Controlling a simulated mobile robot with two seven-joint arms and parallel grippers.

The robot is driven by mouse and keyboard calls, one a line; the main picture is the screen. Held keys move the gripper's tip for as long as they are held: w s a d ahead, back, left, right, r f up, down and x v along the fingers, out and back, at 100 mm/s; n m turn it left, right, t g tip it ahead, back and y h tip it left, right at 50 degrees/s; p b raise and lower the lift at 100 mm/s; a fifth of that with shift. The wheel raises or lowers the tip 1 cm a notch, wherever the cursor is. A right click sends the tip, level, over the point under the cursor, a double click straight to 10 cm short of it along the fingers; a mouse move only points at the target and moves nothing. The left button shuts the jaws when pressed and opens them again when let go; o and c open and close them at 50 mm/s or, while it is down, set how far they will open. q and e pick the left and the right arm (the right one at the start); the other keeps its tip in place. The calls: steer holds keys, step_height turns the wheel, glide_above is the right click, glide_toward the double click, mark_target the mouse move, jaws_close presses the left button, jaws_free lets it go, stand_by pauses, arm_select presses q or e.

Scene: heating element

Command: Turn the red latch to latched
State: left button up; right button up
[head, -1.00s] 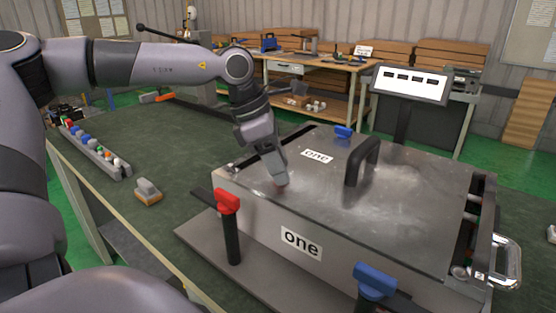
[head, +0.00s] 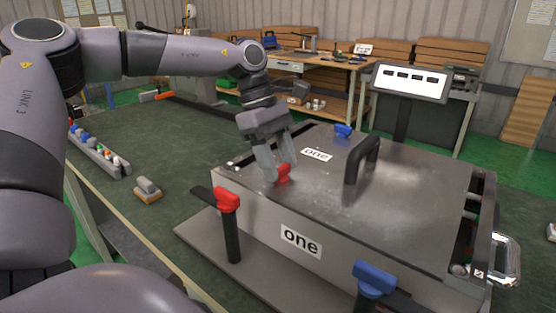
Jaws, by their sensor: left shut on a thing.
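A steel box (head: 405,215) with a black lid handle (head: 362,160) and "one" labels sits on the bench. A red latch handle (head: 227,199) tops a dark post at the box's front left, with a dark bar beside it. My left gripper (head: 276,174) points down over the left part of the lid, shut on a small red piece (head: 284,172). The fingers partly hide this piece, and I cannot tell how it is fixed. The gripper is apart from the front red latch. My right gripper is not in view.
Blue latches stand at the box's front (head: 374,279) and back (head: 343,131). A display panel (head: 410,83) rises behind the box. A row of coloured parts (head: 95,148) and a small block (head: 147,190) lie left. Bench space between is clear.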

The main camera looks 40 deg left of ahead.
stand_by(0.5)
arm_select(q)
steer(key=o, duration=1.1)
steer(key=shift+c, duration=0.2)
steer(key=shift+r, duration=0.1)
steer(key=v, duration=0.7)
steer(key=shift+s, duration=0.1)
